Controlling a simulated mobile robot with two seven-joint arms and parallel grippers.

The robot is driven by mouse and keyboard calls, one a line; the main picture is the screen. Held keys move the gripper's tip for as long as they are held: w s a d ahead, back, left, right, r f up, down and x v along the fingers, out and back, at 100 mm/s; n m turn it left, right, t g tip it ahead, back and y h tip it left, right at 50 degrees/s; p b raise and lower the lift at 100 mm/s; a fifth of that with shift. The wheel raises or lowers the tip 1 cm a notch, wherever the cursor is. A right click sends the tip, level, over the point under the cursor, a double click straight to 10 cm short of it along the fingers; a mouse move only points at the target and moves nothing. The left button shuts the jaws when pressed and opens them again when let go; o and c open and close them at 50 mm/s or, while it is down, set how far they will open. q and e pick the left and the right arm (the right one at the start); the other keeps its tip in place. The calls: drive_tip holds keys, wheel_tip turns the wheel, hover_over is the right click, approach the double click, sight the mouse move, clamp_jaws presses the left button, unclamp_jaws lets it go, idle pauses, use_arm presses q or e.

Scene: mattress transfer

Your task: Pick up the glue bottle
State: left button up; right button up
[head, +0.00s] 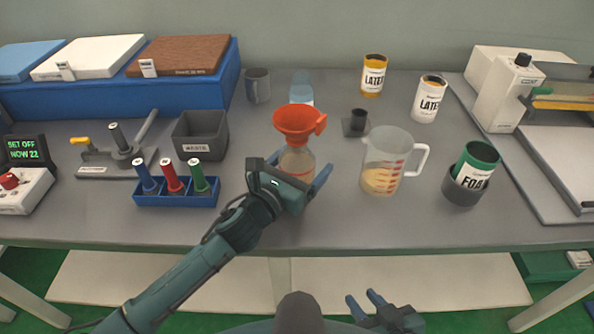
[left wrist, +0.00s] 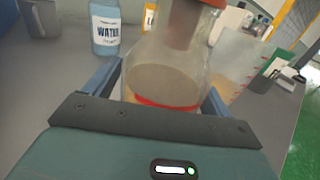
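No label reading glue is legible. A clear bottle (head: 297,164) with a red band stands upright on the table, an orange funnel (head: 298,120) in its top. It fills the middle of the left wrist view (left wrist: 165,75). My left gripper (head: 297,170) is low at the bottle, one finger on each side of it. The fingers look spread, close to the glass; whether they touch it cannot be told. My right gripper (head: 366,302) is open and empty in front of the table, below its edge.
A measuring jug (head: 388,165) stands close on the right, a water bottle (head: 301,86) behind. A rack of coloured tubes (head: 176,200) and a grey waste bin (head: 201,135) are on the left. The green foam bottle (head: 477,163) leans in a dark cup. The table front is clear.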

sight(302, 129)
use_arm(q)
drive_tip(key=c, duration=1.2)
drive_tip(key=shift+r, duration=0.25)
use_arm(e)
drive_tip(key=shift+r, duration=0.1)
use_arm(q)
drive_tip(key=shift+r+p, duration=0.4)
drive_tip(key=shift+r, duration=0.7)
drive_tip(key=shift+r+p, duration=0.65)
drive_tip(key=shift+r, duration=2.95)
use_arm(e)
drive_tip(key=shift+s+d+r+n, duration=0.15)
drive_tip(key=shift+r+n, duration=0.15)
drive_tip(key=shift+r, duration=0.3)
use_arm(q)
drive_tip(key=shift+r, duration=0.15)
drive_tip(key=shift+f, duration=0.55)
use_arm(e)
drive_tip(key=shift+w, duration=0.2)
use_arm(q)
drive_tip(key=shift+f+b, duration=0.95)
drive_tip(key=shift+f, duration=0.15)
use_arm(e)
drive_tip(key=shift+f, duration=0.65)
